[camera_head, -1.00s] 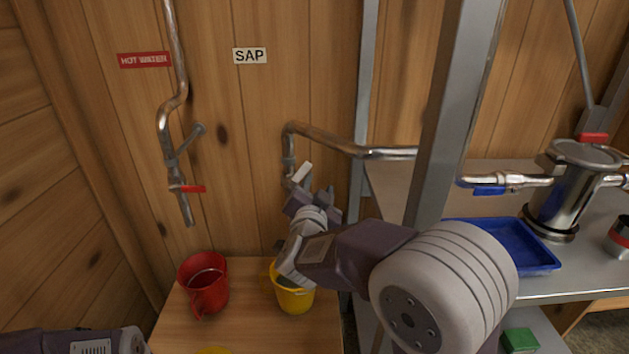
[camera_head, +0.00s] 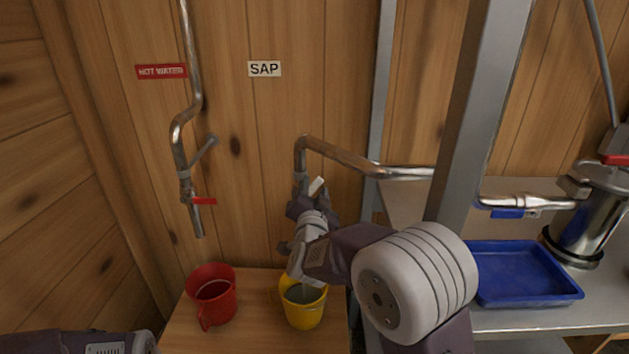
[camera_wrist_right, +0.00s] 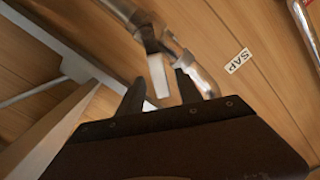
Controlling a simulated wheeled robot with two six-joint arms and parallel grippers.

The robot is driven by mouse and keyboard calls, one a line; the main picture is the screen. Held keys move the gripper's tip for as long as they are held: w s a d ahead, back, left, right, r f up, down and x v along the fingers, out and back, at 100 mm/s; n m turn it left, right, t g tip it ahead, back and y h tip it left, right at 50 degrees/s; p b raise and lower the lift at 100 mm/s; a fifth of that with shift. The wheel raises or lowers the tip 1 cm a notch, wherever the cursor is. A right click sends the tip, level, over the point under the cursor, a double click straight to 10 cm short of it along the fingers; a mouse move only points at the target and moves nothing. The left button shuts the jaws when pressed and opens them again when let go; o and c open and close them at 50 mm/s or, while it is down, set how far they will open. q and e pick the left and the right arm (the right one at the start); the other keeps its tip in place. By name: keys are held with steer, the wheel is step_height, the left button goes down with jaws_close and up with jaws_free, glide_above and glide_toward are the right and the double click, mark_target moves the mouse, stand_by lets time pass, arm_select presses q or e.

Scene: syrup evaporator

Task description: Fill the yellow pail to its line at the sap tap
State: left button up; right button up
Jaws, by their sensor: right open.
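The yellow pail (camera_head: 304,312) stands upright on the wooden bench below the sap tap (camera_head: 301,165), a metal pipe bending down under the SAP label (camera_head: 265,69). Its inside looks grey; I cannot read the liquid level or a line. My right gripper (camera_head: 312,203) is open at the tap, above the pail, and hides the pipe's lower end. In the right wrist view, the tap's white lever (camera_wrist_right: 158,76) shows between the open fingers (camera_wrist_right: 161,92); I cannot tell whether they touch it. Only part of my left arm shows at the lower left; its gripper is out of view.
A red pail (camera_head: 213,308) stands left of the yellow one, below the hot water pipe (camera_head: 183,130) with its red lever (camera_head: 204,201). A metal post (camera_head: 480,110) rises beside my right arm. A blue tray (camera_head: 525,272) lies on the metal counter at right.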

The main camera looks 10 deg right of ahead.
steer(key=shift+w, duration=0.15)
jaws_close()
stand_by(1.4)
